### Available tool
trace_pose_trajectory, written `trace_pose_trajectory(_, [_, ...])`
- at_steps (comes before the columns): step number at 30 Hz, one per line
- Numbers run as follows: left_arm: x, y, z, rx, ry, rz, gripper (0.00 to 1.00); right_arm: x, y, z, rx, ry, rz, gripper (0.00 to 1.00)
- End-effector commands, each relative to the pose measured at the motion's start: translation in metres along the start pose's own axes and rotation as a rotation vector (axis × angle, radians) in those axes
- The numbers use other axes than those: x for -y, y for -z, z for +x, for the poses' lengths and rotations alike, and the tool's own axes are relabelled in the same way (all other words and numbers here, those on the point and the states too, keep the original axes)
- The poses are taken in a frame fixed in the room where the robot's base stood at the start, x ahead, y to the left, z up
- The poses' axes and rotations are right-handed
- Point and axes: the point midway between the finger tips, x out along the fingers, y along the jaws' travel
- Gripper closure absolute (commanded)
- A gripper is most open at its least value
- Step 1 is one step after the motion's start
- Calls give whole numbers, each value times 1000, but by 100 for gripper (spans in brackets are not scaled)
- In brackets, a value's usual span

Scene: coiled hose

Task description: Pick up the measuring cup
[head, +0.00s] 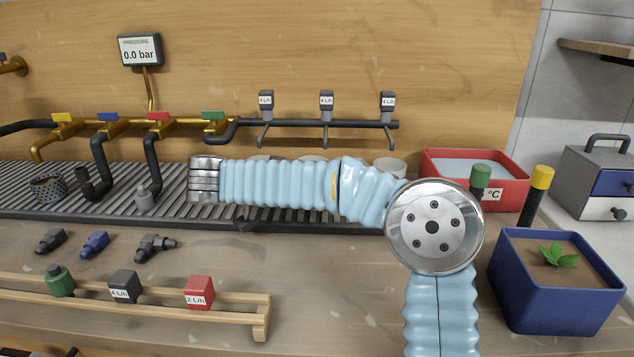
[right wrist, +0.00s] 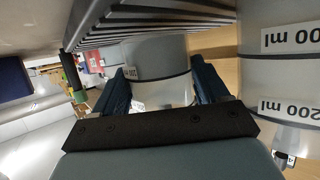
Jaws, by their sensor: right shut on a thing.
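In the right wrist view the two dark blue fingers of my right gripper (right wrist: 163,88) are on either side of a pale grey measuring cup (right wrist: 160,58), shut on it. A small label on this cup is too small to read. In the head view my right arm crosses the middle and hides the gripper. Only pale rims show behind the arm, such as one cup (head: 390,166). My left gripper is not in view.
The cups are by a ribbed drain tray (head: 75,200) below taps. A red basin (head: 510,195) and blue planter (head: 555,300) stand at the right. Hose fittings (head: 95,243) and a wooden rack (head: 230,318) lie front left. The counter (head: 330,300) in front is clear.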

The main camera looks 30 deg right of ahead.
Motion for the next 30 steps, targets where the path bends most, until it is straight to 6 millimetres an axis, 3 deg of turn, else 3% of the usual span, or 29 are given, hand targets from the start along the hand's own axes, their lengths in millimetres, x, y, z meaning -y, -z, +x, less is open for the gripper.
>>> trace_pose_trajectory(11, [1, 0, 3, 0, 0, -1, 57, 0, -18, -44, 0, 2, 1, 61])
trace_pose_trajectory(30, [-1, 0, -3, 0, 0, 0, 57, 0, 62, -77, 1, 1, 5, 61])
